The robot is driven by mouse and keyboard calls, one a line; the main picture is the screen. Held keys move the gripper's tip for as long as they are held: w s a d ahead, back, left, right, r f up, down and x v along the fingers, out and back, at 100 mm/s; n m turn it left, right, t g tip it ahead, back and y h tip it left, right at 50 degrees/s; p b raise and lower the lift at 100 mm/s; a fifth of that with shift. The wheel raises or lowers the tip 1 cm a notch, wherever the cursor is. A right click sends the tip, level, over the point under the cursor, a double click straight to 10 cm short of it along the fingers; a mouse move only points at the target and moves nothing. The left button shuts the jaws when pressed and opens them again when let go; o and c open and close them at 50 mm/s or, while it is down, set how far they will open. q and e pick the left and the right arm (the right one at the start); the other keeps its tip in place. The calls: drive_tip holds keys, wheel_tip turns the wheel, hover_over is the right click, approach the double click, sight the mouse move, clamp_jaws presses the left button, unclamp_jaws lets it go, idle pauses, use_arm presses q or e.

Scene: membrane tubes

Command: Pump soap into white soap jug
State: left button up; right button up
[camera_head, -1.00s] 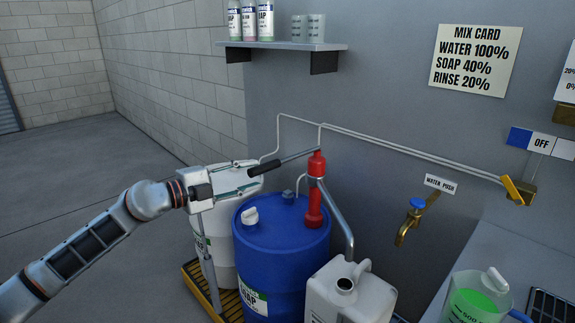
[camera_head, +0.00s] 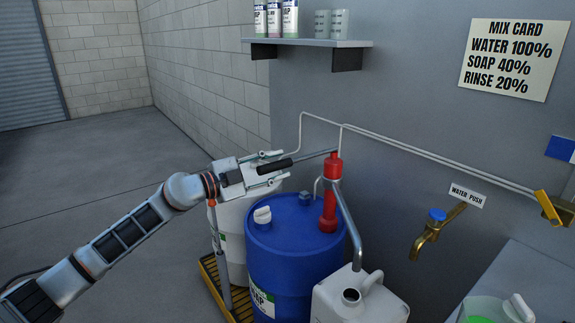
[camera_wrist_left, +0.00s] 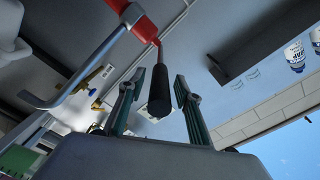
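The white soap jug (camera_head: 372,304) stands in front of the blue soap drum (camera_head: 290,262), its mouth open at the top. A red hand pump (camera_head: 331,205) rises from the drum. Its grey spout (camera_head: 350,232) curves down close to the jug's mouth; I cannot tell whether it enters. The pump lever has a black grip (camera_head: 275,167), pointing left and slightly down. My left gripper (camera_head: 278,169) is open around this grip. In the left wrist view the black grip (camera_wrist_left: 160,95) lies between the parted fingers, with gaps on both sides. My right gripper is out of view.
A white drum (camera_head: 234,225) stands behind the blue one on a yellow-edged pallet (camera_head: 213,285). A brass water tap (camera_head: 428,236) projects from the wall at right. A container with green liquid (camera_head: 490,312) is at the lower right. A shelf (camera_head: 305,43) hangs above. Floor at left is clear.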

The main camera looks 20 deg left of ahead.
sight(290, 161)
use_arm(q)
drive_tip(key=shift+x, duration=1.2)
drive_tip(key=shift+w+d+f, duration=0.1)
drive_tip(key=shift+w+d, duration=0.3)
clamp_jaws()
